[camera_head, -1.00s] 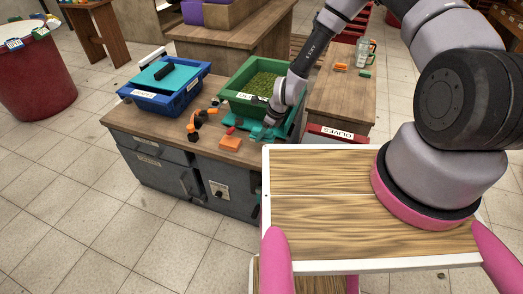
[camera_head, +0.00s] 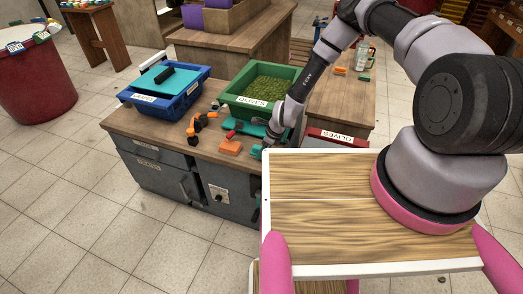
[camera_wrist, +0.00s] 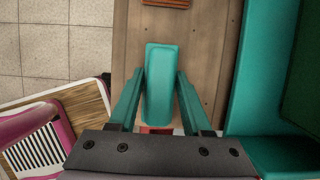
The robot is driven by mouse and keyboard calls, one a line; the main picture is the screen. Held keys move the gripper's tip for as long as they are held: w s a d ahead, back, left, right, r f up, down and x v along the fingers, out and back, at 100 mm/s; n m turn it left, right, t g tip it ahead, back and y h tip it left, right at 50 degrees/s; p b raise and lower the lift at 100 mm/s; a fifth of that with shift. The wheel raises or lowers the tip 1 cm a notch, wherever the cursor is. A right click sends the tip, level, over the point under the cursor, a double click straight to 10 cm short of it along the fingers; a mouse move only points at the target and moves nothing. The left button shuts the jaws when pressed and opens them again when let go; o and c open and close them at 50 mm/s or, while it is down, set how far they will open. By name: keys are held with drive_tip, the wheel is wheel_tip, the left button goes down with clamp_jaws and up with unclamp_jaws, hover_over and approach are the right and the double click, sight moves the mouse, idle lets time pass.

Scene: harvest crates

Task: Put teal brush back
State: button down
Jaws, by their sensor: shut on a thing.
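The teal brush (camera_wrist: 161,85) is a rounded teal bar lying lengthwise between my fingers in the wrist view. My gripper (camera_wrist: 160,92) is shut on it, with one teal finger along each side. In the head view my gripper (camera_head: 264,149) is low at the front edge of the wooden-topped counter (camera_head: 160,133), right of an orange block (camera_head: 231,147). The brush's underside is hidden, and I cannot tell whether it touches the counter.
A green crate (camera_head: 236,103) with green contents stands behind my gripper. A blue crate (camera_head: 190,101) with a teal top stands left. Orange and black pieces (camera_head: 196,126) lie between. A red crate labelled OLIVES (camera_head: 338,137) is right. My wood-panelled tray is in front.

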drive_tip(key=shift+f, duration=0.15)
drive_tip(key=shift+c, duration=1.7)
unclamp_jaws()
drive_tip(key=v, duration=1.1)
drive_tip(key=shift+s, duration=0.2)
